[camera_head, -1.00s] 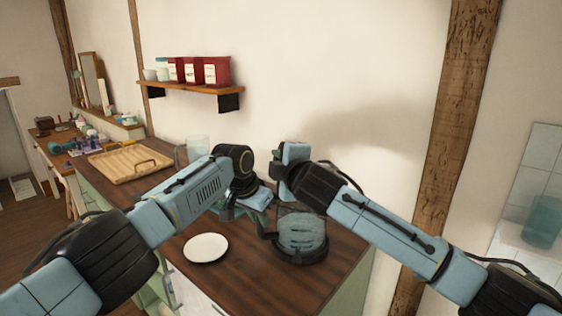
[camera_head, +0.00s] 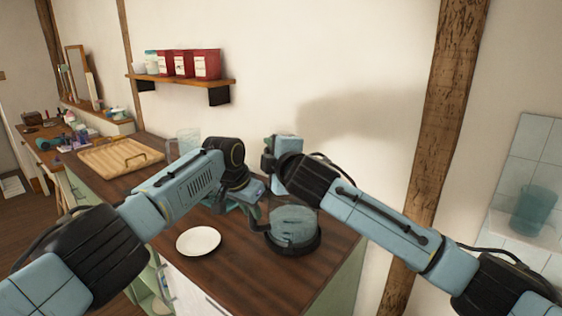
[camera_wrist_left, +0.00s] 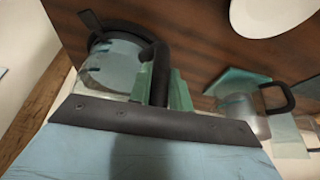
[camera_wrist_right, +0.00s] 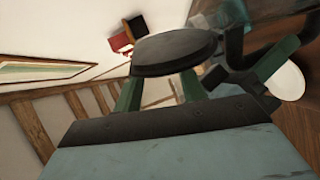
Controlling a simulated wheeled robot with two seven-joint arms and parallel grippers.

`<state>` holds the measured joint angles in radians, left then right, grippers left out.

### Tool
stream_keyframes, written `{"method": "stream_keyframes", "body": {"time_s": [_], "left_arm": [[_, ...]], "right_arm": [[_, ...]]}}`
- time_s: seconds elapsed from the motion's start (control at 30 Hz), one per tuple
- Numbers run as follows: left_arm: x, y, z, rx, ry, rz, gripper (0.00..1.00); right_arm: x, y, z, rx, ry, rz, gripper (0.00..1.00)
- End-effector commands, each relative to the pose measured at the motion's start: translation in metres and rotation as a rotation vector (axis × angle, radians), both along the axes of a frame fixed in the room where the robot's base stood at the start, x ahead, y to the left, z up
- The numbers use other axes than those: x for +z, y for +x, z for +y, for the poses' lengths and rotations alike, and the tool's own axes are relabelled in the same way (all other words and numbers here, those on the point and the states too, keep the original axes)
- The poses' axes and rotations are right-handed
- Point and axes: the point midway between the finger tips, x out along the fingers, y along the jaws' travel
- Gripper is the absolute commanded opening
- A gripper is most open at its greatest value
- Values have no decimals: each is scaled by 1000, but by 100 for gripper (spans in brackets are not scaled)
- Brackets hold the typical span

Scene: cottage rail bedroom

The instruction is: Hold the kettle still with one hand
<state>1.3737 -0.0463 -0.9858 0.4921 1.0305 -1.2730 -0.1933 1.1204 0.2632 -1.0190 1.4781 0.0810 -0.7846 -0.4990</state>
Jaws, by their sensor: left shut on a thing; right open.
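The kettle (camera_head: 295,222) has a clear glass body and a dark base, and stands upright on the wooden counter. In the left wrist view its glass body (camera_wrist_left: 112,68) is at the upper left, with its dark handle (camera_wrist_left: 160,68) beside it. My left gripper (camera_wrist_left: 164,88) is shut on that handle. The left fingertips are partly hidden in the head view. My right gripper (camera_wrist_right: 158,92) is open, above and behind the kettle in the head view. A dark round disc (camera_wrist_right: 175,50), perhaps a lid, is at its fingertips; I cannot tell whether they touch it.
A white plate (camera_head: 198,241) lies left of the kettle. A wooden tray (camera_head: 120,156) is farther left. A glass vessel (camera_head: 183,140) stands behind my left arm. A shelf (camera_head: 190,82) with red canisters hangs on the wall. The counter in front of the kettle is clear.

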Motion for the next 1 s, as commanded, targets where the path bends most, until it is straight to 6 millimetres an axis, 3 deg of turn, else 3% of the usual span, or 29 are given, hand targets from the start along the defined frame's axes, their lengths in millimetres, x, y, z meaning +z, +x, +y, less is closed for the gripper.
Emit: {"method": "stream_keyframes", "body": {"time_s": [0.6, 1.0], "left_arm": [[0, 0, 0, 0, -1, -1, 0], [0, 0, 0, 0, -1, -1, 0]], "right_arm": [[12, -87, -34, 0, -1, 0, 41], [15, -105, -41, -2, 0, 0, 41]]}}
